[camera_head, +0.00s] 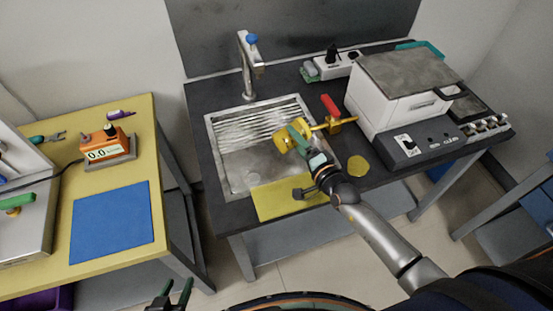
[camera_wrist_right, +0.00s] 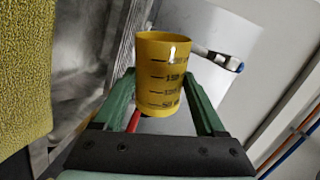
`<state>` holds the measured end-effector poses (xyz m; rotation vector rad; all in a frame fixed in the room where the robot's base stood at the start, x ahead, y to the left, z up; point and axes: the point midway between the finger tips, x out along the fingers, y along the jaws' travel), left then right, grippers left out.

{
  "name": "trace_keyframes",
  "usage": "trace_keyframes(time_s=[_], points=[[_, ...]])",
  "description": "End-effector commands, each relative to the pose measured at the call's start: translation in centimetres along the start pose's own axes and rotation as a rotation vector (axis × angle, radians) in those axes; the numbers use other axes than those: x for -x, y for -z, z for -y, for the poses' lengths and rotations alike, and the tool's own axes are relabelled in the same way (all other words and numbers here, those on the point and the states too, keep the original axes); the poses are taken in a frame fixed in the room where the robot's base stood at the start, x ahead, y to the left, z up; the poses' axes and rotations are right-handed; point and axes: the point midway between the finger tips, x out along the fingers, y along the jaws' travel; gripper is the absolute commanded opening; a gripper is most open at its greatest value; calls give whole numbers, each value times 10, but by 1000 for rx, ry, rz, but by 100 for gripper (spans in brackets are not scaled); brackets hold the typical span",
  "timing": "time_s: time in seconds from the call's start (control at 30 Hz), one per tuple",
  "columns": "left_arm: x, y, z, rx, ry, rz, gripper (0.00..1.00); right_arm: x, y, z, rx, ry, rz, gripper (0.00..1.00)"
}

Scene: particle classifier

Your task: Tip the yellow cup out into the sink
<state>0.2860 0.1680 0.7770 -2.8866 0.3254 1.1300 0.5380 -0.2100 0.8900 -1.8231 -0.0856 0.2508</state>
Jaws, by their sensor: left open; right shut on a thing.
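The yellow cup (camera_head: 280,143) is above the right part of the sink, tipped onto its side with its mouth toward the left in the head view. In the right wrist view the cup (camera_wrist_right: 160,85) shows dark level marks, and its inside is hidden. My right gripper (camera_head: 300,138) is shut on the cup, its green fingers on either side of the wall. The metal sink (camera_head: 230,172) is below; no poured material can be made out. My left gripper (camera_head: 170,292) is open and empty at the bottom edge of the head view, away from the sink.
A faucet (camera_head: 249,65) stands behind the sink. A red-handled yellow tap (camera_head: 330,107) is close to the right of the cup. A yellow mat (camera_head: 285,200) lies at the sink's front edge. A white box-shaped device (camera_head: 395,100) stands further right.

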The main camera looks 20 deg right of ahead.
Motion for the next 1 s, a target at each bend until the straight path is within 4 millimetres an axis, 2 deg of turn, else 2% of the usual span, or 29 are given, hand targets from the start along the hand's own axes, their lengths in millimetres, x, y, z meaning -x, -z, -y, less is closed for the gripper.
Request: trace_keyframes(time_s=[1.0], points=[[0,0,0,0,0,0,50,1,-4,6,111,1,-16,6]])
